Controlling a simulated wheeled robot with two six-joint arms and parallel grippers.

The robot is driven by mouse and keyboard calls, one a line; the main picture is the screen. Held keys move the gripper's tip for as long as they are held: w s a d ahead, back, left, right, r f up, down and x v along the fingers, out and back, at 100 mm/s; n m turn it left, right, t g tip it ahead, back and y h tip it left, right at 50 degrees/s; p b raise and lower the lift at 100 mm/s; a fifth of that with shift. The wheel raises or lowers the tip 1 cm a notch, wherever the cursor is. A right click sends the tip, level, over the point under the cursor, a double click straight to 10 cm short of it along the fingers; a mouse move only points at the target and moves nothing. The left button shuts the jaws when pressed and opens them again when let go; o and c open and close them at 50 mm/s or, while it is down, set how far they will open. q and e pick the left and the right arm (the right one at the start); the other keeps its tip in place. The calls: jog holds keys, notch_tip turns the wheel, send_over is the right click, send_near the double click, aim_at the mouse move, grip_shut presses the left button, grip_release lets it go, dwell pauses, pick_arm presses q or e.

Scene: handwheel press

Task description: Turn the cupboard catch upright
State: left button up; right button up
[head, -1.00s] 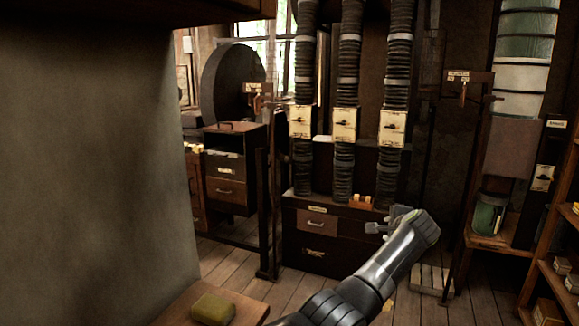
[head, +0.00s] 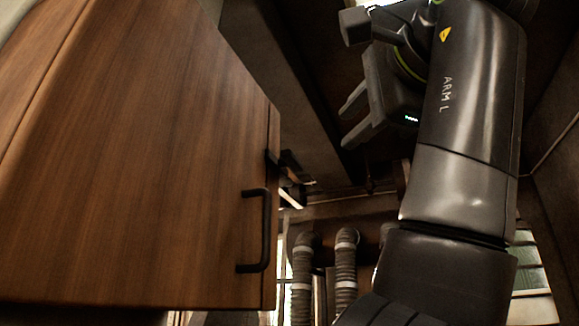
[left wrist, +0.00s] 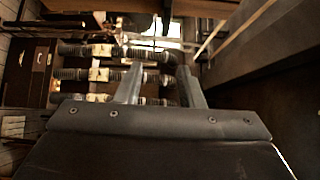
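The wooden cupboard (head: 140,150) fills the left of the head view, with a black bar handle (head: 264,232) near its right edge. A small dark catch (head: 287,165) sticks out from that edge above the handle. It looks tilted, sloping down to the right, though its exact angle is hard to tell against the dark background. My left gripper (head: 344,129) is open and empty, to the right of and above the catch, apart from it. In the left wrist view its two fingers (left wrist: 160,72) stand apart with nothing between them. My right gripper is not in view.
Ribbed hoses (head: 345,268) stand behind, below the gripper; they also show in the left wrist view (left wrist: 100,75). A dark beam (head: 290,90) runs behind the cupboard's right edge. There is open room between the cupboard edge and my left gripper.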

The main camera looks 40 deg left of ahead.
aim_at(296, 158)
pick_arm(q)
jog(key=p+x, duration=0.1)
jog(key=x, duration=0.4)
jog(key=s+a+p+x, duration=0.1)
jog(key=x, duration=0.4)
jog(key=s+r+p+x, duration=0.1)
jog(key=x, duration=0.5)
jog(key=shift+a+p, duration=0.15)
jog(key=shift+p, duration=0.15)
grip_shut()
